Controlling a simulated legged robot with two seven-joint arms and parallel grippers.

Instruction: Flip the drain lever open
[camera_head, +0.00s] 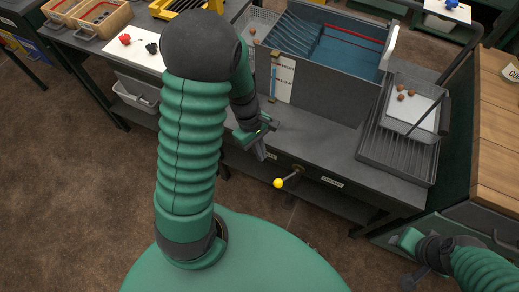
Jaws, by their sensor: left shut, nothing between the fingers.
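The drain lever (289,177) has a yellow ball knob and sticks out from the front edge of the dark bench, pointing down and left from its pivot. My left gripper (261,153) is shut and empty. In the picture it appears above and left of the knob, in front of the tank, with a visible gap to the lever. My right gripper (402,262) is low at the bottom right, far from the lever. Its fingers are small and partly unclear, so I cannot tell whether it is open.
A grey tank (330,92) with blue inside stands on the bench behind the lever. A slatted rack (395,155) with a white tray of brown balls is to its right. A wooden-topped counter (495,135) stands at far right. Open floor lies left.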

